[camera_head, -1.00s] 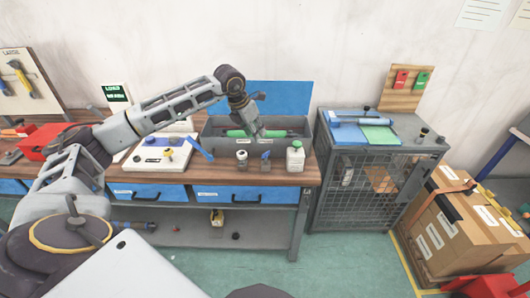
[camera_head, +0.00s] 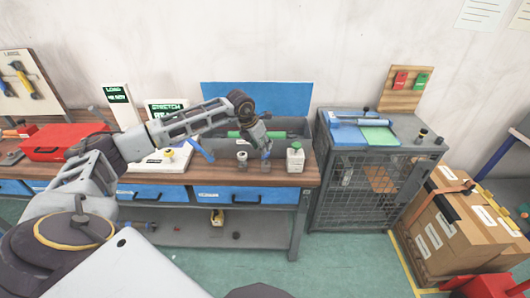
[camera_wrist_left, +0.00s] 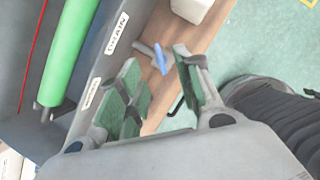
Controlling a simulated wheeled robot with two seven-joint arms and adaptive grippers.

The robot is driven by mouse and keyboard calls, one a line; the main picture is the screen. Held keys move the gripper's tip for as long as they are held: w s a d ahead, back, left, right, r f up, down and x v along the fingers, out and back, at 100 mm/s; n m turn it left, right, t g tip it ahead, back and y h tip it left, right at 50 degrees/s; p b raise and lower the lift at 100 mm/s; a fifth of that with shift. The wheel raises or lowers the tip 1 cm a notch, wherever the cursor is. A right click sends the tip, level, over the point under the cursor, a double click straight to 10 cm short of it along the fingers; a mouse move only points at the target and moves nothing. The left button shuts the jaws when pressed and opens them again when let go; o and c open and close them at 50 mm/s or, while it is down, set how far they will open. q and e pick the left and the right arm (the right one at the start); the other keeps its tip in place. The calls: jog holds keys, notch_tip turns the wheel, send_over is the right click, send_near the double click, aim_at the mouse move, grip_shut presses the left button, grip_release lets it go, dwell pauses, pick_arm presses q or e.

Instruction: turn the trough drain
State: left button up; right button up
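The grey trough (camera_head: 293,123) stands on the workbench with a blue lid (camera_head: 280,97) raised behind it and a green roller (camera_wrist_left: 68,50) inside. In the left wrist view, a label reading DRAIN (camera_wrist_left: 116,33) is on the trough's wall. A drain valve with a blue handle (camera_wrist_left: 159,58) sticks out beside it, above the wooden bench edge. My left gripper (camera_wrist_left: 160,88) is open and empty, with the blue handle just beyond its fingertips, apart from them as far as I can tell. In the head view, the left gripper (camera_head: 266,150) is at the trough's front, largely covering the drain.
A white bottle (camera_head: 295,157) stands right of the gripper and a small grey-white item (camera_head: 242,160) left of it, both at the trough's front. A red toolbox (camera_head: 62,142) is at the left. A wire-mesh cabinet (camera_head: 365,185) stands to the right. Blue drawers (camera_head: 250,195) are below.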

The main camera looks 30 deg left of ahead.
aim_at(266, 159)
pick_arm(q)
jog(key=shift+p+x, duration=0.4)
jog(key=shift+x, duration=2.45)
jog(key=shift+c, duration=0.3)
grip_shut()
